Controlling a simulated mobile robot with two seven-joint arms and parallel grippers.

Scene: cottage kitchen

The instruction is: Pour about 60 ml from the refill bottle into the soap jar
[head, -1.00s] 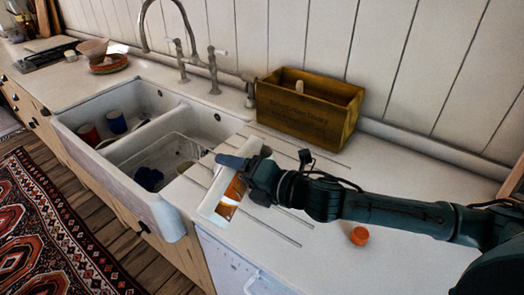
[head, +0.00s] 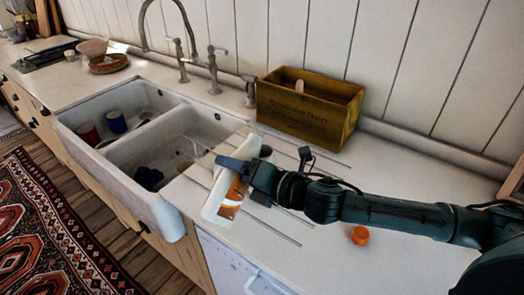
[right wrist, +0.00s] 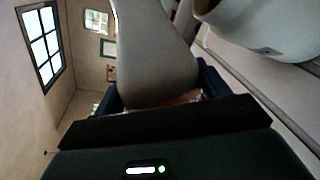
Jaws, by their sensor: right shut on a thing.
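My right gripper (head: 236,165) is shut on the refill bottle (head: 216,208), a white bottle with an orange-brown label. The bottle is strongly tilted over the grooved drainboard beside the sink, one end towards the front edge and the other towards the tap. In the right wrist view the pale bottle (right wrist: 157,55) fills the space between the jaws. I cannot make out the soap jar for sure in the head view. A white rounded thing (right wrist: 255,22) at the top right of the wrist view may be it. No flow of liquid can be made out. My left gripper is out of view.
An orange cap (head: 359,235) lies on the counter below my right arm. A wooden crate (head: 345,120) stands against the wall. The double sink (head: 70,140) at left holds a red mug (head: 89,134), a blue mug (head: 116,122) and a dark blue item (head: 149,177). The right counter is mostly clear.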

